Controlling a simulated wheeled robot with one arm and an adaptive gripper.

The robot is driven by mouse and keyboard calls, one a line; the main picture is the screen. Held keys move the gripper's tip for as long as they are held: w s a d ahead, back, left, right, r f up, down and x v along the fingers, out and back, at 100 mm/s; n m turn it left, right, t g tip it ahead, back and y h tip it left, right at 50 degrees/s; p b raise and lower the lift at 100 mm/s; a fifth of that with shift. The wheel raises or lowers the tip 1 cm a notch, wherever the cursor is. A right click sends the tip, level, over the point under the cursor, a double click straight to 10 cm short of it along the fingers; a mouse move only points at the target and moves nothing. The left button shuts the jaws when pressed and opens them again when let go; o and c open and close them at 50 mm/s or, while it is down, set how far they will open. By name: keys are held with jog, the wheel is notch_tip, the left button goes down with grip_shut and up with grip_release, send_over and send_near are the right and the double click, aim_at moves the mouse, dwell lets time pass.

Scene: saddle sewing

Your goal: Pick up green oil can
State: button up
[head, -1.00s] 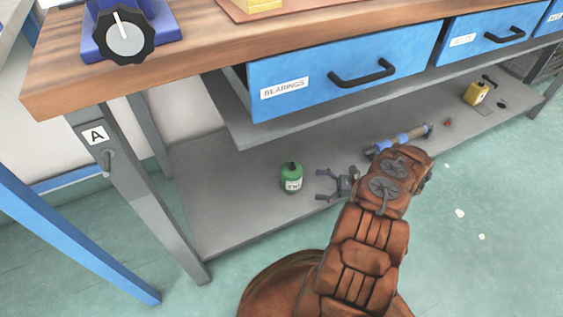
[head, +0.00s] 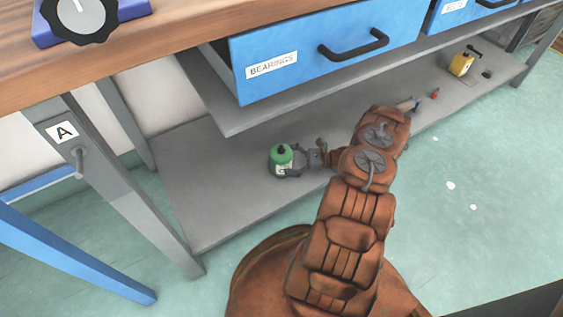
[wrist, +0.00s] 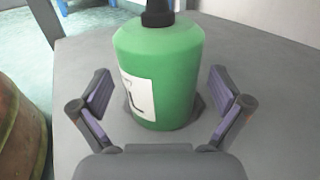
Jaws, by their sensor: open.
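The green oil can (head: 281,155) stands upright on the grey lower shelf (head: 205,205) of the workbench. It has a black cap and a white label, and it fills the middle of the wrist view (wrist: 165,75). My gripper (head: 290,160) reaches in from the right at the can. In the wrist view my gripper (wrist: 160,110) is open, with one finger on each side of the can. Gaps show between both finger pads and the can's sides. The can's far side is hidden.
An open blue drawer labelled BEARINGS (head: 310,55) and a middle shelf overhang the lower shelf. The bench leg marked A (head: 110,180) stands at left. A yellow can (head: 462,62) stands farther right on the shelf. The shelf left of the green can is clear.

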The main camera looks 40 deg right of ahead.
jog(key=shift+x, duration=1.1)
jog(key=shift+c, duration=0.2)
jog(key=c, duration=1.4)
